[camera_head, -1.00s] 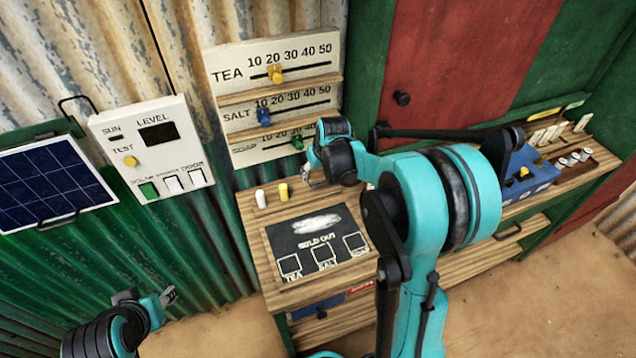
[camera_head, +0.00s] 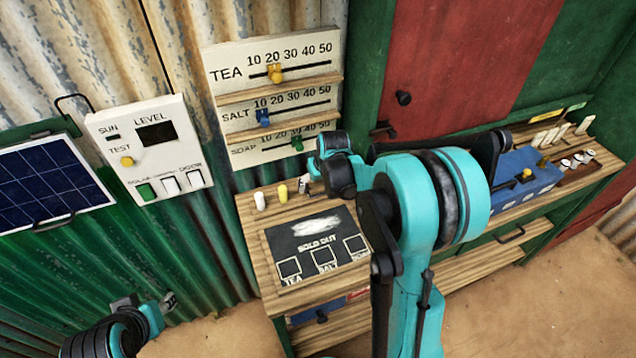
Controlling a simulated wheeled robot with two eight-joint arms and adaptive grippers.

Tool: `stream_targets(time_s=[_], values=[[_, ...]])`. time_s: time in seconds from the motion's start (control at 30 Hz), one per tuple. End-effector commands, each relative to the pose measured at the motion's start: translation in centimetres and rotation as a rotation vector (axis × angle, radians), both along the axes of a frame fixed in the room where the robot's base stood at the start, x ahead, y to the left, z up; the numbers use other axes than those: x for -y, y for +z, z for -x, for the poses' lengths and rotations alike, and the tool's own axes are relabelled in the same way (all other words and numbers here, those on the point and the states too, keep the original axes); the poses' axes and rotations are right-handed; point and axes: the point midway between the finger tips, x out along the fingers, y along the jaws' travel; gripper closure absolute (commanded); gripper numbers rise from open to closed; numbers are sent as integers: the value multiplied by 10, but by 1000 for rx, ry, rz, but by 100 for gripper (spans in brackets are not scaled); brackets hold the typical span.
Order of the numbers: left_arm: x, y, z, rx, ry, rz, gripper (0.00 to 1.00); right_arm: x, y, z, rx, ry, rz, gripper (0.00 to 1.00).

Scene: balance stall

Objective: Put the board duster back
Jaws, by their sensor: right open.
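I cannot make out a board duster for certain. The blackboard (camera_head: 290,268) is set in the wooden counter and reads SOLD OUT, with a pale chalk smear above the words. My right gripper (camera_head: 306,182) is open, just beyond the board's far edge and beside the yellow chalk (camera_head: 282,193). Its fingers are small and partly hidden by its own wrist, and I see nothing held. A white chalk (camera_head: 260,201) stands to the left of the yellow one. My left gripper (camera_head: 169,302) is at the lower left, away from the counter; its jaw state is unclear.
The price board (camera_head: 222,88) with TEA, SALT and SOAP sliders stands behind the counter (camera_head: 262,297). A control panel (camera_head: 152,160) and solar panel (camera_head: 45,185) hang at left. My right arm covers the middle counter.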

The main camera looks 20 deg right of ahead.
Motion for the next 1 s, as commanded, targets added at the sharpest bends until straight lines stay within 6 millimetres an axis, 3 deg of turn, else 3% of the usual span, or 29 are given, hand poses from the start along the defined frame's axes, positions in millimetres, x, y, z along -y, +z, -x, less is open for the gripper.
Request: stream_targets(time_s=[0.17, 0.6, 0.8, 0.93, 1.0], values=[[0, 6, 0, 0, 0, 0, 60, 0, 10, 3, 0, 0, 0, 23], [0, 38, 0, 0, 0, 0, 60, -2, 94, 37, 0, -1, 0, 23], [0, 43, 0, 0, 0, 0, 60, -3, 113, 46, 1, 0, 0, 23], [0, 43, 0, 0, 0, 0, 60, -15, 125, 61, 15, 4, 4, 23], [0, 43, 0, 0, 0, 0, 60, -27, 135, 79, 34, 12, 8, 23]])
